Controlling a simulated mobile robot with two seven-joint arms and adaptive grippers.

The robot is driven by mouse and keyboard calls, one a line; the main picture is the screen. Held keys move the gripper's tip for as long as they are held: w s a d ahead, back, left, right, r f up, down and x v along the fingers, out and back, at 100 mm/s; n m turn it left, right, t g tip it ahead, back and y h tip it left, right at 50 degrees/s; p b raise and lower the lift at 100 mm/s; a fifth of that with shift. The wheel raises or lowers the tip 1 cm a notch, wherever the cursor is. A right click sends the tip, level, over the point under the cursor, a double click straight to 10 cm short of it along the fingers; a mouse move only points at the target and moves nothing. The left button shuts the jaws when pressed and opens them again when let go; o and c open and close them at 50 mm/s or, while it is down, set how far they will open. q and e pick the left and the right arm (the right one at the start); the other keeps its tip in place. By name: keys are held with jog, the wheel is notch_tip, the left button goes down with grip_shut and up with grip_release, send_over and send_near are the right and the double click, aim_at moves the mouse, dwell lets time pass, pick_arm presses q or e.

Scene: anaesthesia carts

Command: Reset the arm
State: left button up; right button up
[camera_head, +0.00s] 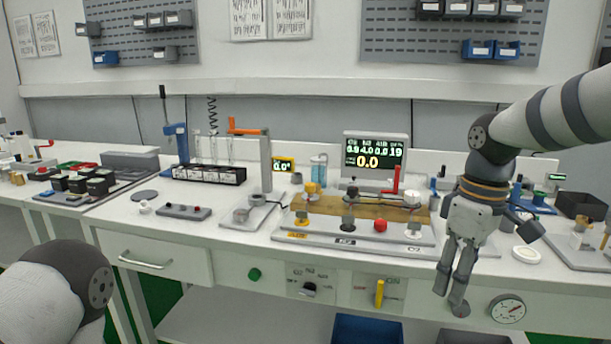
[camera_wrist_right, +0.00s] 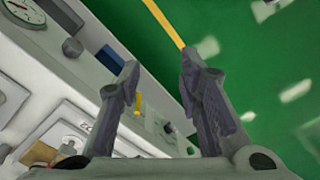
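My right arm comes in from the right in the head view. My right gripper (camera_head: 452,287) hangs with its fingers pointing down in front of the bench's right part, above the round gauge's height. Its fingers are apart with nothing between them. In the right wrist view the right gripper (camera_wrist_right: 160,90) also shows two separated fingers, with green floor and the bench front beyond. A rounded link of my left arm shows at the lower left of the head view. The left gripper is not in view.
The white bench carries a panel with coloured knobs (camera_head: 355,236), a display (camera_head: 374,158), a vial rack (camera_head: 208,174) and a black-part tray (camera_head: 75,190). A round gauge (camera_head: 508,309) sits on the bench front near my right gripper. A blue bin (camera_head: 368,330) stands below.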

jog(key=s+a+f+m, duration=0.15)
jog(key=s+f, duration=0.25)
jog(key=f, duration=0.4)
jog(key=s+a+f+m+g+y, duration=0.15)
jog(key=s+f, duration=0.25)
jog(key=f, duration=0.4)
jog(key=s+a+f+t, duration=0.15)
jog(key=s+f, duration=0.25)
jog(key=f, duration=0.4)
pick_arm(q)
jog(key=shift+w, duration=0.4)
pick_arm(e)
jog(key=s+d+f+m+h, duration=0.1)
jog(key=s+f+m, duration=0.1)
jog(key=s, duration=0.9)
jog(key=s+d+f+m+g+h, duration=0.1)
jog(key=s+f, duration=0.4)
jog(key=s, duration=0.7)
jog(key=shift+d+f+m, duration=0.15)
jog(key=shift+d+m, duration=0.35)
jog(key=shift+m, duration=0.5)
